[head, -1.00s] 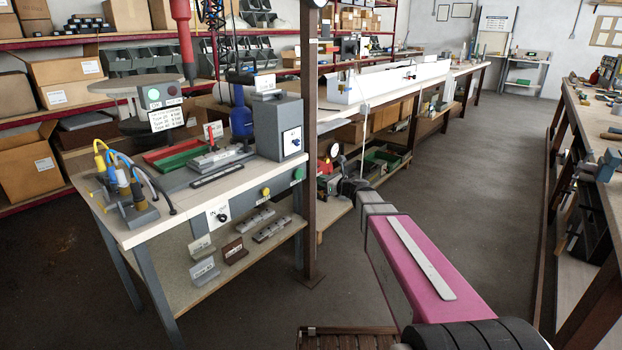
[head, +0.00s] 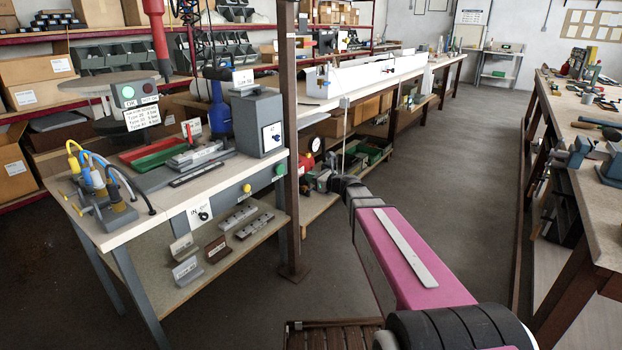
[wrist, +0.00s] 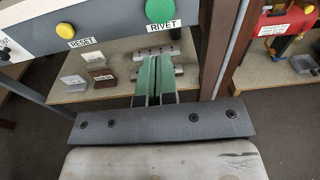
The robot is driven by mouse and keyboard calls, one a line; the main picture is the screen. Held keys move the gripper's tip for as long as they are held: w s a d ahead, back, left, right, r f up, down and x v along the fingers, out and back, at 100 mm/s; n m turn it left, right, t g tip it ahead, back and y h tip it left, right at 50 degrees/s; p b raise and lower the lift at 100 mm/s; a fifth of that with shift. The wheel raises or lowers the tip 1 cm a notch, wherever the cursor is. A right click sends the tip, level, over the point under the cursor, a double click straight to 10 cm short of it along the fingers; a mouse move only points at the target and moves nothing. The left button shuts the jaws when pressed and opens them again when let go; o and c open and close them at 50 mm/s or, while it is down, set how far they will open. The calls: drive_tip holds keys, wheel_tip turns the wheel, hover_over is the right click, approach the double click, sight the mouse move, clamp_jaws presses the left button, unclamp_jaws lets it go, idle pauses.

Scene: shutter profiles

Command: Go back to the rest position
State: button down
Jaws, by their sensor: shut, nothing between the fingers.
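My gripper (wrist: 154,65) shows in the wrist view with its two green-faced fingers together and nothing between them. It is in front of the workbench, with the green RIVET button (wrist: 164,10) and yellow RESET button (wrist: 68,31) on the bench front above it in the picture. The fingers overlap the view of the lower shelf (wrist: 105,98) and its profile pieces; I see no contact. In the head view my pink arm reaches forward to the right of the bench (head: 100,232), and the fingers cannot be made out there.
A brown post (head: 291,150) stands at the bench's right corner, close to my arm. A long table (head: 330,95) runs behind it. Another bench (head: 600,215) stands on the right. The floor aisle (head: 450,150) between them is clear.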

drive_tip(key=s+d+f+n+g+h, duration=0.3)
drive_tip(key=s+f+n+g+h, duration=0.3)
drive_tip(key=s+f+n, duration=0.75)
drive_tip(key=s+d+f+n+g+h, duration=0.4)
drive_tip(key=s+d+n+h, duration=0.3)
drive_tip(key=s+d+n, duration=0.4)
drive_tip(key=shift+s+d+f+n, duration=0.2)
drive_tip(key=shift+s+n, duration=0.35)
drive_tip(key=shift+s, duration=0.35)
